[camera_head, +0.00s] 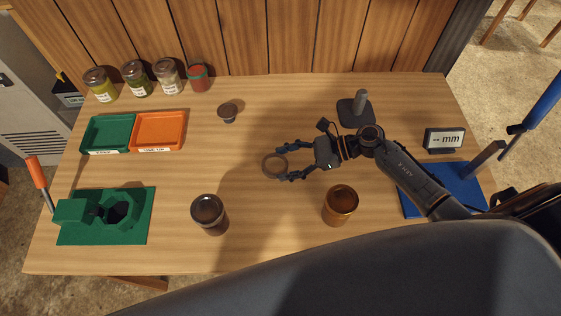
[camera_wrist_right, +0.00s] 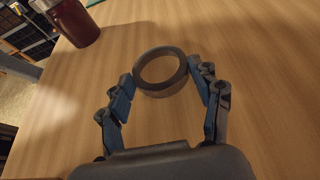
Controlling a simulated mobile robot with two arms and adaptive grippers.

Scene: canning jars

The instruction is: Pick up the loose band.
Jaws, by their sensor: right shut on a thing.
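The loose band (camera_head: 266,168), a thin dark-grey ring, is between the fingertips of my right gripper (camera_head: 281,164) near the middle of the table. In the right wrist view the band (camera_wrist_right: 158,51) sits between the two blue fingers (camera_wrist_right: 160,76), one on each side. The right gripper is shut on it. I cannot tell whether the band touches the table or is slightly above it. My left gripper is not in view.
A dark-lidded jar (camera_head: 209,214) and an amber jar (camera_head: 340,204) stand in front. A small dark piece (camera_head: 228,112) and a post on a base (camera_head: 359,104) are behind. Green (camera_head: 88,133) and orange trays (camera_head: 178,136), several jars and a green fixture (camera_head: 140,230) are left; a display (camera_head: 444,140) is right.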

